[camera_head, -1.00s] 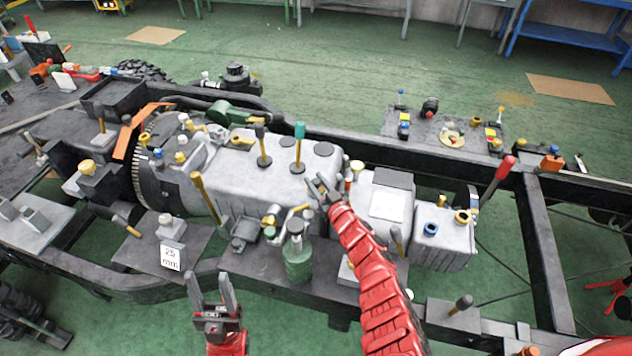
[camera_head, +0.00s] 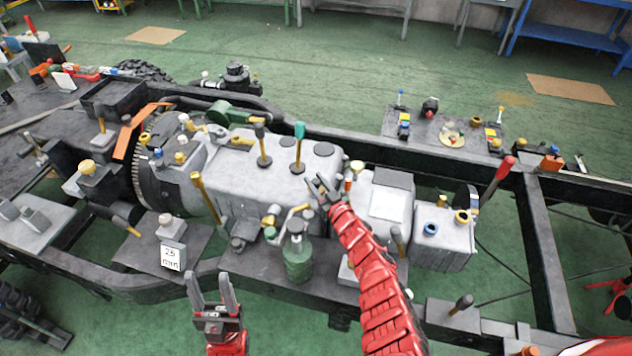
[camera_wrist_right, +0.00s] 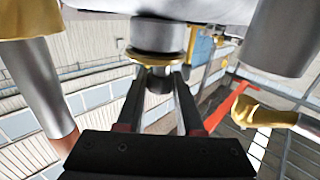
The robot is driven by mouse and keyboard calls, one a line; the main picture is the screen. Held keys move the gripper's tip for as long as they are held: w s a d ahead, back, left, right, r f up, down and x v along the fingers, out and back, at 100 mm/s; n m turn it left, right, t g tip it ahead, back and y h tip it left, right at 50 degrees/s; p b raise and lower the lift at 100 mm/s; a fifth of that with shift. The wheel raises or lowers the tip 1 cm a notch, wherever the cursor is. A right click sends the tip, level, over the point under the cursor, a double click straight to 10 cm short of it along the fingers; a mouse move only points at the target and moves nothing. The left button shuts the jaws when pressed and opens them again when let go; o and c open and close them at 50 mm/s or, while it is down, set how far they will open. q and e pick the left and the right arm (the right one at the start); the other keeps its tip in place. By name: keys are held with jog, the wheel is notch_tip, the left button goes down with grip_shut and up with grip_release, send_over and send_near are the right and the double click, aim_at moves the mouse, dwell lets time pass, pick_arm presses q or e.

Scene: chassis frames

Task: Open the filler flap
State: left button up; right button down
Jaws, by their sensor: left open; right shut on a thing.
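My right gripper (camera_head: 322,190) comes in from the lower right over the grey gearbox housing (camera_head: 345,215), beside a small part with a pale, gold-edged top (camera_head: 357,166). In the right wrist view, its fingers (camera_wrist_right: 160,88) are closed around a small dark piece (camera_wrist_right: 159,80). A brass ring (camera_wrist_right: 158,58) and a steel cylinder (camera_wrist_right: 158,35) sit directly beyond that piece. I cannot tell for sure which part is the filler flap; the head view hides what the fingers hold. My left gripper (camera_head: 212,290) is open and empty, low in front of the chassis frame.
A green bottle-like can (camera_head: 298,258) stands near my right forearm. Upright levers with black (camera_head: 260,130) and green (camera_head: 299,131) knobs rise from the housing. In the wrist view, a brass-ended part (camera_wrist_right: 262,112) and thick cylinders flank the fingers.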

jog(key=p, duration=0.1)
jog(key=r+m+p, duration=0.1)
jog(key=p, duration=0.1)
jog(key=shift+w+d+r+g, duration=0.15)
jog(key=shift+w+r+g, duration=0.1)
jog(key=shift+w+g, duration=0.1)
jog(key=shift+w+d+m+g+h+p, duration=0.1)
jog(key=shift+w+m+g+h+p, duration=0.25)
jog(key=shift+p, duration=0.65)
jog(key=shift+s+f, duration=0.15)
jog(key=shift+f, duration=0.1)
